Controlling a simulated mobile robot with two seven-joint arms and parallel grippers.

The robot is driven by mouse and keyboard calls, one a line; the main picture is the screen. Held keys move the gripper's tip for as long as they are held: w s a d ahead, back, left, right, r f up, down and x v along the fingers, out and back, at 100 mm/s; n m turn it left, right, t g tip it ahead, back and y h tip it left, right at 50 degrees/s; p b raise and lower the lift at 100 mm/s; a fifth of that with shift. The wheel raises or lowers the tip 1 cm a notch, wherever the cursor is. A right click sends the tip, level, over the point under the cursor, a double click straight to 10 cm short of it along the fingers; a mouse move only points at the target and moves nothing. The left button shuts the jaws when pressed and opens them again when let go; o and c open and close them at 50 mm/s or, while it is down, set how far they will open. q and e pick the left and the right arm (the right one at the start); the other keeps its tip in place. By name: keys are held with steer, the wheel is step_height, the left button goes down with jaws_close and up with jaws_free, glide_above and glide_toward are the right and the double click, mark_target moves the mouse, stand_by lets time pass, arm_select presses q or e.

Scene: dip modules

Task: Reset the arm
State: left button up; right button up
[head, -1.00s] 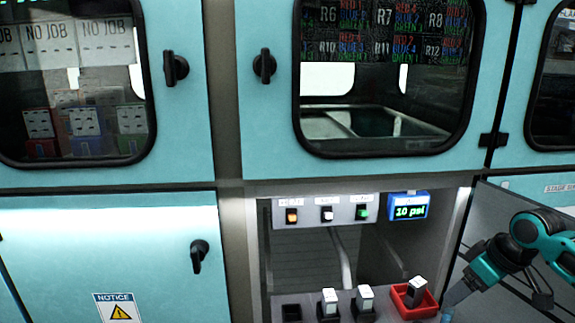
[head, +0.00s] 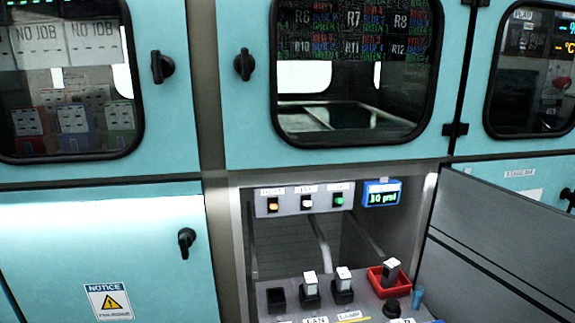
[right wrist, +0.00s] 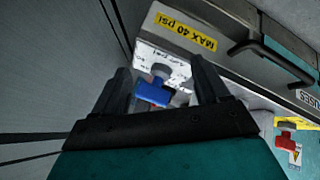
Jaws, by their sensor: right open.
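My right gripper (right wrist: 161,68) shows in the right wrist view with its two dark fingers apart and nothing held between them. Beyond the fingers is a blue valve handle (right wrist: 152,93) on a white labelled panel; I cannot tell the distance, but no contact shows. Neither arm shows in the head view now, and my left gripper is not in view.
The head view shows teal cabinets with an open bay. In it are a switch panel (head: 300,201), a "10 psi" display (head: 382,194), modules in black sockets, and a red tray (head: 376,280). An open door panel (head: 490,240) stands right. A red valve handle (right wrist: 287,141) shows lower right in the wrist view.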

steer(key=s+a+f+n+t+y, duration=0.25)
steer(key=s+a+n, duration=0.2)
steer(key=s, duration=0.75)
steer(key=s+a+m+p, duration=0.1)
steer(key=a+m+p, duration=0.2)
steer(key=a+m, duration=0.6)
steer(key=a, duration=0.8)
steer(key=shift+t, duration=0.35)
